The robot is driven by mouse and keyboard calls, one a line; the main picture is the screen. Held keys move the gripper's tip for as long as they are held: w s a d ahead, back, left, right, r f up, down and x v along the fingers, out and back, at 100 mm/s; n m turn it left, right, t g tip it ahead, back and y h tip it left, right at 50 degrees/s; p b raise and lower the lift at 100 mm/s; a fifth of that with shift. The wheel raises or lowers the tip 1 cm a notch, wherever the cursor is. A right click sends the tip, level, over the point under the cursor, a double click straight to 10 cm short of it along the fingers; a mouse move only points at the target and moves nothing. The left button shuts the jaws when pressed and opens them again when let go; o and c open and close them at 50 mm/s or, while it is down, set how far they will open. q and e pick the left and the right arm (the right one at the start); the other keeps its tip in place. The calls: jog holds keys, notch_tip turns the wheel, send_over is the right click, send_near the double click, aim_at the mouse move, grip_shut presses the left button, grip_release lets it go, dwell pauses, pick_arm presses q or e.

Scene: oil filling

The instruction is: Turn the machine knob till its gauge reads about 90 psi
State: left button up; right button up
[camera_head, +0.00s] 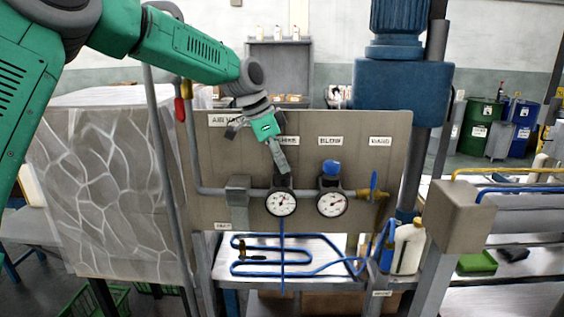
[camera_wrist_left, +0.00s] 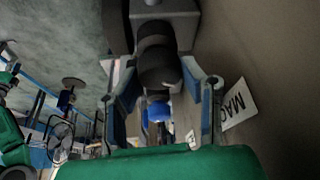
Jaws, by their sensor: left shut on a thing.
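A panel carries two round white gauges. The left gauge (camera_head: 281,203) is below a dark knob (camera_head: 283,181), under the partly covered label that starts "MAC" in the wrist view (camera_wrist_left: 236,104). Its needle is visible, but the figures are too small to read. My left gripper (camera_head: 280,168) comes down from above and is shut on this knob. In the wrist view the dark round knob (camera_wrist_left: 158,66) sits between the two fingers (camera_wrist_left: 162,84). The fingers hide part of the knob in the head view. My right gripper is not in view.
A second gauge (camera_head: 332,204) with a blue knob (camera_head: 331,167) is close to the right. A grey pipe (camera_head: 235,192) runs along the panel (camera_head: 370,165). A brass valve with a blue handle (camera_head: 374,184) is at the right. Blue tubing (camera_head: 285,262) lies on the shelf below.

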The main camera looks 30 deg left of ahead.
pick_arm(q)
jog(key=shift+w+a+r+m+h, duration=0.1)
jog(key=shift+m+h, duration=0.05)
jog(key=shift+m, duration=0.25)
jog(key=shift+w+r+m+h, duration=0.1)
jog(key=shift+m+h, duration=0.05)
jog(key=shift+m, duration=0.25)
jog(key=o, duration=1.1)
jog(key=shift+o, duration=0.2)
jog(key=shift+s, duration=0.1)
